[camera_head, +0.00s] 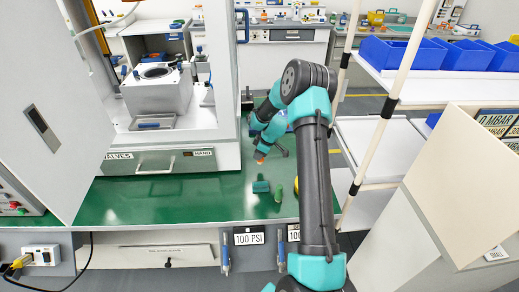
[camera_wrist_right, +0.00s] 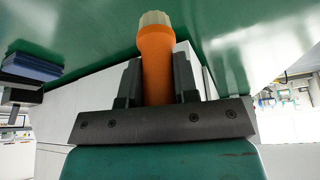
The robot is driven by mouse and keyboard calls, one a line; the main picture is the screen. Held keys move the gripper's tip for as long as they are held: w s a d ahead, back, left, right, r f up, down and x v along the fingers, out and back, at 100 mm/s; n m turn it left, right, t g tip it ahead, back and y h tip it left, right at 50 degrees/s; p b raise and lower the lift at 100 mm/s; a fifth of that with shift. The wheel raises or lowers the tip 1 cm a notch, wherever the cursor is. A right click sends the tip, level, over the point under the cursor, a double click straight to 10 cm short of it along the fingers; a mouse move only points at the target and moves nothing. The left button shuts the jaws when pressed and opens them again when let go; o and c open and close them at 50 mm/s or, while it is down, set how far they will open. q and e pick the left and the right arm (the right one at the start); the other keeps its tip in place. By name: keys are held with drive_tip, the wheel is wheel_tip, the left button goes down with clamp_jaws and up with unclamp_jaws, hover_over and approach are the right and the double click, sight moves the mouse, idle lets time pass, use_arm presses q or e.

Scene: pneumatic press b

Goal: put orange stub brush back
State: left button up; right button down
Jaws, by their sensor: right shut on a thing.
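The orange stub brush (camera_wrist_right: 157,55) has a thick orange body and a pale cream end. In the right wrist view it stands between the two dark fingers of my right gripper (camera_wrist_right: 157,82), which is shut on it. Its cream end points away from the gripper, against the green bench surface behind; I cannot tell whether it touches. In the head view my right gripper (camera_head: 263,150) is over the green bench, right of the press drawer, and only a small orange bit of the brush (camera_head: 260,162) shows. My left gripper is not in view.
The press drawer (camera_head: 160,162) and open press cabinet are to the left. Shelves with blue bins (camera_head: 403,53) stand right. The bench's front left is clear.

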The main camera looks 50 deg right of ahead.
drive_tip(key=w+d, duration=0.1)
drive_tip(key=d, duration=0.1)
drive_tip(key=w+d, duration=0.4)
drive_tip(key=shift+w+f, duration=0.15)
drive_tip(key=shift+f, duration=0.2)
drive_tip(key=shift+w+d, duration=0.2)
drive_tip(key=shift+f, duration=1.8)
drive_tip(key=shift+f, duration=0.1)
drive_tip(key=c, duration=0.9)
unclamp_jaws()
drive_tip(key=v, duration=1.2)
drive_tip(key=shift+s, duration=0.1)
